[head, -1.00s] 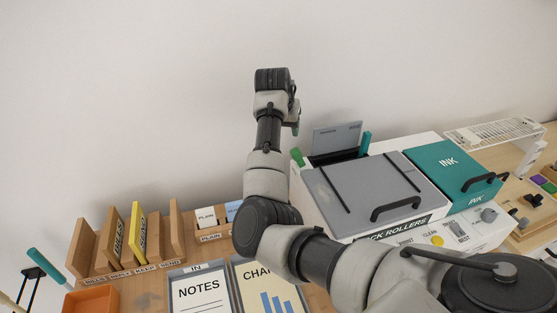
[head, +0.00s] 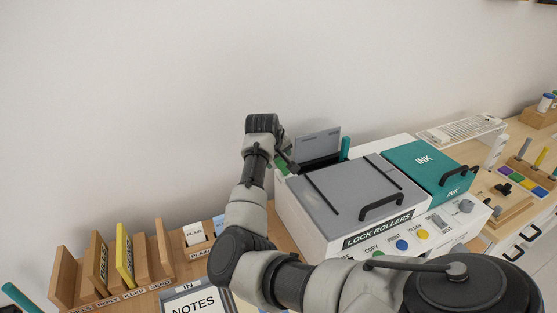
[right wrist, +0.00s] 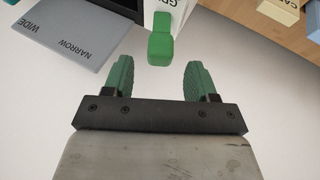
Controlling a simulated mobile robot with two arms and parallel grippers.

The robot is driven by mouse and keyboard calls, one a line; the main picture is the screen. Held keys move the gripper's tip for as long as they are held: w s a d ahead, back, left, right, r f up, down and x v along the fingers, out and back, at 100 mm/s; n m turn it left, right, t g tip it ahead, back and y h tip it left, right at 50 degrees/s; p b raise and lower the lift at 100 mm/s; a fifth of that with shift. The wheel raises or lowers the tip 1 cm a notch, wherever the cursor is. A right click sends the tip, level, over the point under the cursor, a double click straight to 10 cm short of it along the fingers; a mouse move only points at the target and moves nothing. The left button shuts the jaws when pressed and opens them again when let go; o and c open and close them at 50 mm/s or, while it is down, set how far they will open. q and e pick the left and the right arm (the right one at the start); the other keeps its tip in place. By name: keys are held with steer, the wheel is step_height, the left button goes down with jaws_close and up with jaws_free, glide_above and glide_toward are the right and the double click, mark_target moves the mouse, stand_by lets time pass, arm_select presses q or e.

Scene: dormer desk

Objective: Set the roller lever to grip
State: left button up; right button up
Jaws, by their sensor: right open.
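The roller lever is a green handle (right wrist: 160,47) at the side of the white printing machine (head: 305,231), beside a partly cut-off label starting "GR". My right gripper (right wrist: 156,70) is open and empty. In the right wrist view its two green fingers stand left and right, with the lever's end just beyond their tips, roughly centred between them. In the head view the right gripper (head: 286,160) is small and partly hidden at the machine's back left corner. Its arm crosses in front of the desk. My left gripper is not in view.
A grey feed tray (right wrist: 75,38) marked WIDE and NARROW is close by the lever. A teal lever (head: 345,147) stands beside it. The grey lid (head: 345,190) and teal INK lid (head: 425,163) are shut. A wooden sorter (head: 65,277) stands left.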

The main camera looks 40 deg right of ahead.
mark_target(279, 159)
steer(key=shift+x, duration=2)
steer(key=c, duration=0.9)
steer(key=shift+r+p, duration=0.15)
steer(key=shift+p, duration=0.25)
steer(key=y+p, duration=0.1)
steer(key=p, duration=0.1)
steer(key=d+y+p, duration=0.1)
steer(key=p, duration=0.1)
steer(key=d+t+y+p, duration=0.1)
steer(key=p, duration=0.1)
steer(key=shift+s+r+m+y, duration=0.3)
steer(key=shift+s+r+m, duration=0.05)
steer(key=shift+r+m, duration=0.05)
steer(key=shift+d+f+y+p, duration=0.25)
steer(key=shift+y+p, duration=0.15)
steer(key=shift+y, duration=0.1)
